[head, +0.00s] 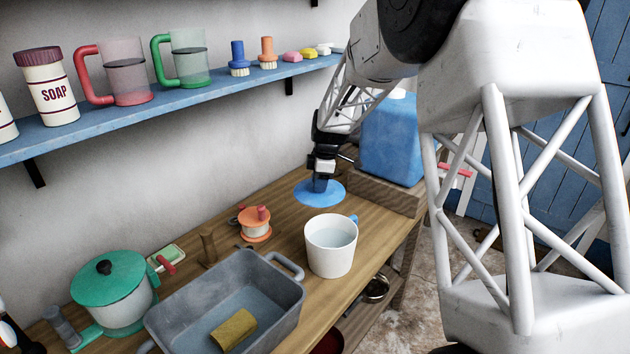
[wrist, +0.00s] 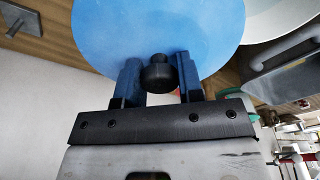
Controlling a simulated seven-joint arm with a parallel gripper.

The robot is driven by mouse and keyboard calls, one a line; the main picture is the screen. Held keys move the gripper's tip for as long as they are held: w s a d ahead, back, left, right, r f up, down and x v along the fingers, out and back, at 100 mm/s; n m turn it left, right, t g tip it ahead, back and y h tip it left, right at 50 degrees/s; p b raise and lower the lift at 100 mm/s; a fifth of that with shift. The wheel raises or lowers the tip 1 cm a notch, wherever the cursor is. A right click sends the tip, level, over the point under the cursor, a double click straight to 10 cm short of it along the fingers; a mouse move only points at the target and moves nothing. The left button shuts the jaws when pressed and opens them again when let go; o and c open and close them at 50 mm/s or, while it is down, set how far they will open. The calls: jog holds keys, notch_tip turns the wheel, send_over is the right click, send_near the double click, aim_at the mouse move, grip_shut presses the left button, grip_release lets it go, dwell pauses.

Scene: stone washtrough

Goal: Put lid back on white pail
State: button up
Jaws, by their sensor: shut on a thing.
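The white pail (head: 331,258) stands upright and uncovered on the wooden bench, with a pale interior and a bit of blue at its right rim. A flat round blue lid (head: 312,195) is behind the pail and a little to its left. My gripper (head: 319,184) is above the lid, its fingers shut on the lid's knob. In the wrist view the dark knob (wrist: 158,74) sits between the two blue fingers, with the blue lid (wrist: 158,28) spread out beyond. The pail's pale rim (wrist: 283,18) shows at the upper right there. I cannot tell whether the lid touches the bench.
A grey basin (head: 195,283) with a yellow sponge (head: 233,330) stands front left of the pail. A green-lidded pot (head: 118,305) is farther left. A blue container (head: 391,140) stands on a wooden block behind the lid. A blue shelf (head: 130,112) runs along the wall.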

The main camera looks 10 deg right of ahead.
jog(key=s+d+r, duration=0.1)
jog(key=s, duration=0.5)
jog(key=s+r, duration=0.2)
jog(key=s, duration=0.5)
jog(key=shift+d+r, duration=0.3)
jog(key=shift+d, duration=0.1)
jog(key=shift+f, duration=0.15)
notch_tip(320, 180, down, 6)
dwell(0.5)
jog(key=shift+f, duration=0.25)
dwell(2.3)
jog(key=o, duration=1.5)
jog(key=shift+r, duration=0.1)
notch_tip(320, 180, up, 7)
dwell(1.0)
